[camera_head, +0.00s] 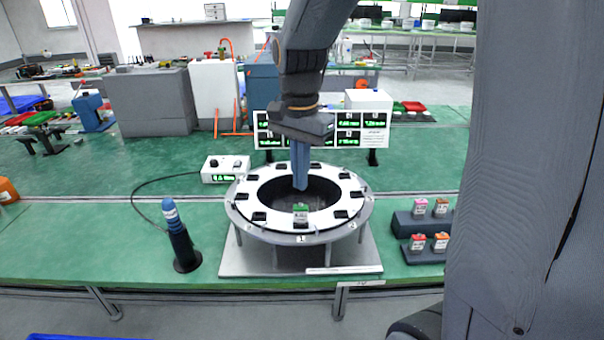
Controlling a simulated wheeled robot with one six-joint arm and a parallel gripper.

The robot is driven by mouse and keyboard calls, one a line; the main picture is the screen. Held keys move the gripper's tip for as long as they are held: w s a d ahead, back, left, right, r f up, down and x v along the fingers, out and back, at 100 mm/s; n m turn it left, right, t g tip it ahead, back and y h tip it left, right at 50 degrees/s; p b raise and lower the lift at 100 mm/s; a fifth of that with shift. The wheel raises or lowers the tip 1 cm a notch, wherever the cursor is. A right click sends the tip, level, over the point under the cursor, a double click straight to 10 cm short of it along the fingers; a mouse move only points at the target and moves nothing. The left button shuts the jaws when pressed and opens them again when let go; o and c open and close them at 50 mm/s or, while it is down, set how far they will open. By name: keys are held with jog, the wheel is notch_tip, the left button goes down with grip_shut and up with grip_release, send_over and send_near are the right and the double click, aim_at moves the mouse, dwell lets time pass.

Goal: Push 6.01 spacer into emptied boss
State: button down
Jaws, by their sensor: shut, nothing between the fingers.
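A white ring-shaped rack (252,229) stands on legs on the green bench, with black sockets spaced around it. A green-topped block (301,214) sits at the front of the ring, above the label 1. My gripper (300,186) points down over the ring's dark central opening, its blue fingers shut and empty, behind the green-topped block and apart from it in the picture. Several small blocks with coloured tops, one of them orange (441,242), stand in a dark stepped holder (408,224) at right. Their labels are too small to read, so I cannot tell which is the 6.01 spacer.
A blue-topped dark cylinder (178,238) stands left of the ring. A white box with a green display (226,169) and a cable sits behind it. A display panel (375,129) with several green readouts stands behind the ring. The bench between cylinder and front edge is clear.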

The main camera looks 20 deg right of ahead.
aim_at(301, 204)
jog(key=shift+f+b, duration=1.95)
jog(key=shift+f, duration=0.25)
jog(key=shift+f, duration=0.4)
notch_tip(301, 204, up, 3)
jog(key=p, duration=0.3)
jog(key=shift+r+b, duration=0.6)
jog(key=shift+r, duration=3.25)
jog(key=s+f+n, duration=0.3)
jog(key=f, duration=0.2)
jog(key=s+f+n+t, duration=0.1)
jog(key=s+f+n, duration=0.2)
jog(key=f, duration=0.3)
jog(key=s+f+n, duration=0.3)
jog(key=f+n, duration=0.2)
jog(key=f, duration=0.1)
jog(key=shift+s+f, duration=0.1)
jog(key=shift+s, duration=0.05)
